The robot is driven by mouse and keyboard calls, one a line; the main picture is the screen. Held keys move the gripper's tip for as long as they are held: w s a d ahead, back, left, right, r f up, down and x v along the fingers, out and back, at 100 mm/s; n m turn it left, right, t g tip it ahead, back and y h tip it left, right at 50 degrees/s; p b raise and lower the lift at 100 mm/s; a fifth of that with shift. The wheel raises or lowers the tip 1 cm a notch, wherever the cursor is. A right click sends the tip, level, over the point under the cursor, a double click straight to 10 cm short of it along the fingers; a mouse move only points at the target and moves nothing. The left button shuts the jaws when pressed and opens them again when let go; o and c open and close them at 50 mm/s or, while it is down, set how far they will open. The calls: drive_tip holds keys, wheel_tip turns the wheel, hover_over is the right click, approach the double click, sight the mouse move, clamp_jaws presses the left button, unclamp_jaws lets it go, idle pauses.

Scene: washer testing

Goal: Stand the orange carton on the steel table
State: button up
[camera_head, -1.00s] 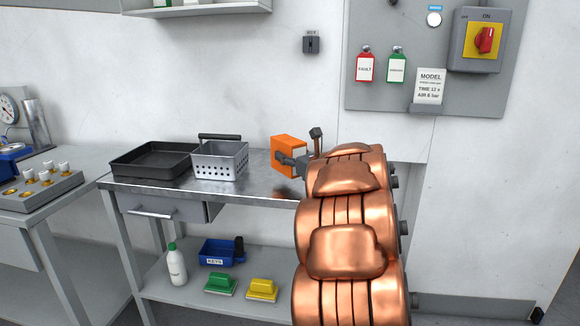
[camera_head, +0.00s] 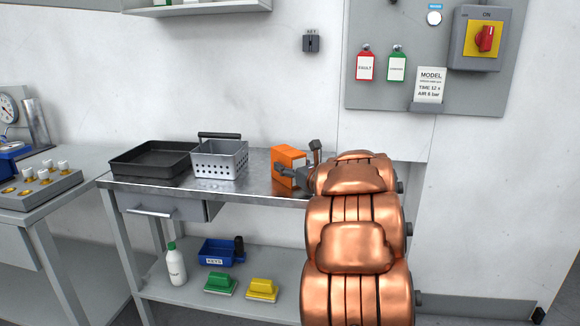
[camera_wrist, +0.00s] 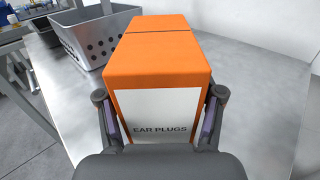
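The orange carton (camera_head: 287,158) is upright over the right part of the steel table (camera_head: 236,189). My gripper (camera_wrist: 160,115) has a finger against each side of the carton, which also shows in the wrist view (camera_wrist: 158,62). The white face reading "EAR PLUGS" is towards my gripper. The carton's base is at or just above the tabletop; I cannot tell if it touches. My copper-coloured arm hides the table's right end in the head view.
A perforated metal basket (camera_head: 219,160) with a dark handle stands left of the carton, and a black tray (camera_head: 152,160) is further left. The lower shelf holds a bottle (camera_head: 175,264), a blue bin (camera_head: 217,252) and coloured blocks.

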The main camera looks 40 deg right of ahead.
drive_tip(key=shift+o, duration=1)
drive_tip(key=shift+r, duration=0.15)
drive_tip(key=shift+s+p, duration=0.15)
drive_tip(key=shift+p, duration=0.2)
drive_tip(key=s, duration=0.3)
drive_tip(key=s+a, duration=0.1)
drive_tip(key=s, duration=0.3)
drive_tip(key=s+a, duration=0.1)
drive_tip(key=s, duration=0.3)
drive_tip(key=shift+s+a, duration=0.1)
drive_tip(key=shift+s, duration=0.15)
